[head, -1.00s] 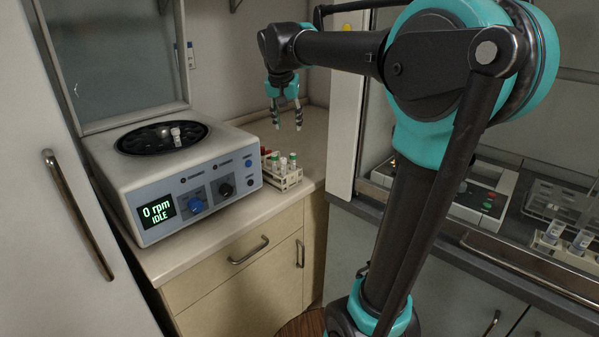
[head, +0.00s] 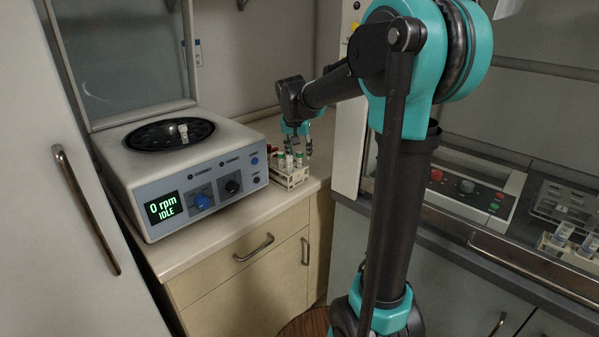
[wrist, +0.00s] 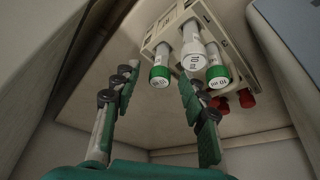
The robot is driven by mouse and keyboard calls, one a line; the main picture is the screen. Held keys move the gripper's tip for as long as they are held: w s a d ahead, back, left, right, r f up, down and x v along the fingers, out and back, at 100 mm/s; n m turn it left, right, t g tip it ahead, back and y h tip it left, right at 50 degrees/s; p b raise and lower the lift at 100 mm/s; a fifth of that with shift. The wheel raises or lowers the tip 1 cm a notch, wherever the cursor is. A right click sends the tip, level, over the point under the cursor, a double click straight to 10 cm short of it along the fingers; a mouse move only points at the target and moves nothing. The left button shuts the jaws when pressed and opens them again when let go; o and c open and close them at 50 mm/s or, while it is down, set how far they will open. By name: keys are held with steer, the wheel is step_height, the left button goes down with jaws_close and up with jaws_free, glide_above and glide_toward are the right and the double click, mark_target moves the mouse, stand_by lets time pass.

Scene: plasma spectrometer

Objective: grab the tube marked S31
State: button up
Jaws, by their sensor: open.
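A small cream rack (head: 291,181) with several tubes stands on the counter right of the centrifuge. In the wrist view the rack (wrist: 173,32) holds two green-capped tubes, one at left (wrist: 160,75) and one at right (wrist: 217,73), and a white-capped tube (wrist: 195,56) between them. Red caps (wrist: 246,98) show behind. The markings on the caps are too small to read, so I cannot tell which tube is S31. My gripper (head: 299,153) is open and empty, fingers down, right at the rack's tubes.
The centrifuge (head: 190,185) reads 0 rpm IDLE, with a white-topped tube (head: 183,133) in its rotor. The counter behind the rack is bare. A wall panel (head: 350,110) stands close on the right. Another rack with tubes (head: 563,233) is at far right.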

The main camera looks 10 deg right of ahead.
steer(key=shift+w+f, duration=0.2)
steer(key=shift+f, duration=0.3)
jaws_close()
steer(key=shift+r, duration=0.15)
